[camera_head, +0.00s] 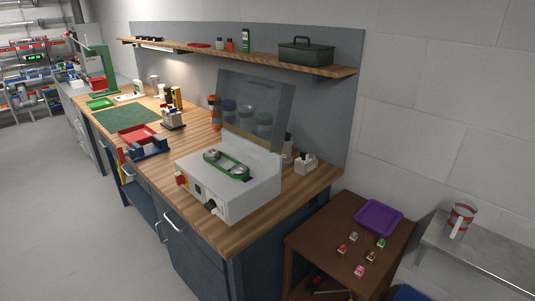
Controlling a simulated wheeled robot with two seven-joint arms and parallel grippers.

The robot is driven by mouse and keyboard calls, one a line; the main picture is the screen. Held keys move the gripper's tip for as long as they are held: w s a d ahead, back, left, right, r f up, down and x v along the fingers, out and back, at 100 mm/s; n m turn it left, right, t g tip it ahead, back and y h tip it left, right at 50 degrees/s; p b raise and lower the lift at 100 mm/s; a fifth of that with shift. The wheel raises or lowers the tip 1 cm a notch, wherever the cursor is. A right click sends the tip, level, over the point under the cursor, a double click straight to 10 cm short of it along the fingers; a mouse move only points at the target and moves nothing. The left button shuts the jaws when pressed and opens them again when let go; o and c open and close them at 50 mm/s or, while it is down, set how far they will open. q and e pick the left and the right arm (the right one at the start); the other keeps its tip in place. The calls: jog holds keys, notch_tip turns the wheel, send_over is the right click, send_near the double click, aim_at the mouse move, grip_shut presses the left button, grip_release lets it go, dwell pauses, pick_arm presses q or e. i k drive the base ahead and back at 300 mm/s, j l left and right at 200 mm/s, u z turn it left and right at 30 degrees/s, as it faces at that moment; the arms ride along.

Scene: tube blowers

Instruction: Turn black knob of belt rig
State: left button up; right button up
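The belt rig (235,198) is a white box near the front right end of the wooden workbench. A green belt (227,165) runs around pulleys on its top. Its clear lid (256,112) stands raised at the back. The black knob (211,206) is on the front face, toward the lower right; its turn position is too small to tell. A red knob or switch on a yellow plate (181,180) is on the front face's left end. Neither of my grippers is in view.
The wooden workbench (305,184) has blue drawers below. A red tray (138,133) and a blue holder (150,150) stand left of the rig. A brown table (330,225) with a purple tray (378,217) stands at right.

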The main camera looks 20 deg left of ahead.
aim_at(211, 206)
jog(key=u, duration=1.25)
